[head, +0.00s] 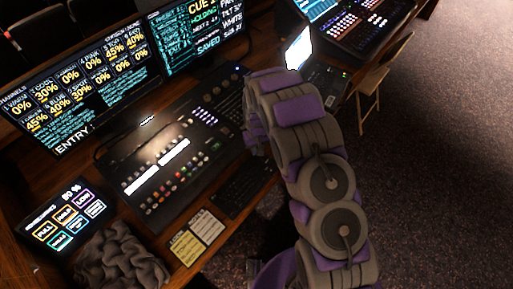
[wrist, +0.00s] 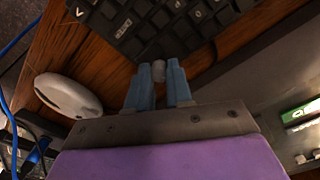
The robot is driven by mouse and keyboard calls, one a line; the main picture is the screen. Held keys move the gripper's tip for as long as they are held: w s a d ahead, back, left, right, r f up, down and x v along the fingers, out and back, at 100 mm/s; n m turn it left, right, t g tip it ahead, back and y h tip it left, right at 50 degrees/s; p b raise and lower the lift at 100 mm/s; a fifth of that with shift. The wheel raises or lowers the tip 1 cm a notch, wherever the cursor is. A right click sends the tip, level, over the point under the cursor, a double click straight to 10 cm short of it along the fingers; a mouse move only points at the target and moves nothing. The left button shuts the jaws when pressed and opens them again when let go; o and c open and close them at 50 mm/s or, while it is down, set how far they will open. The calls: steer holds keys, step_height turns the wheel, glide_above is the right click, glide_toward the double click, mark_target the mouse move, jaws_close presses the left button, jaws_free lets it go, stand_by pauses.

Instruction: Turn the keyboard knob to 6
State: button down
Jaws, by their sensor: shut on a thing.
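In the wrist view, my gripper (wrist: 159,80) has its two blue fingers on either side of a small grey knob (wrist: 158,69). The fingers are shut on the knob. The knob sits at the near edge of a black keyboard (wrist: 135,32) with pale lettering. No scale or number around the knob can be read, so its setting cannot be told. In the head view, my grey and purple arm reaches over the desk, and my gripper (head: 255,140) shows only partly at its left side. The knob is hidden there.
A white mouse-like object (wrist: 68,95) lies left of my gripper on the wood, with blue and black cables beyond it. A grey surface lies close on the right. In the head view, a mixing console (head: 165,150), monitors (head: 85,85) and sticky notes (head: 197,238) cover the desk.

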steer(key=m, duration=0.5)
steer(key=shift+m, duration=0.3)
steer(key=m+b, duration=0.1)
steer(key=m, duration=0.4)
steer(key=shift+m, duration=0.3)
steer(key=c, duration=1)
jaws_free()
steer(key=shift+r, duration=0.15)
steer(key=shift+a+r+p, duration=0.1)
steer(key=shift+r+p, duration=0.4)
steer(key=shift+r, duration=8)
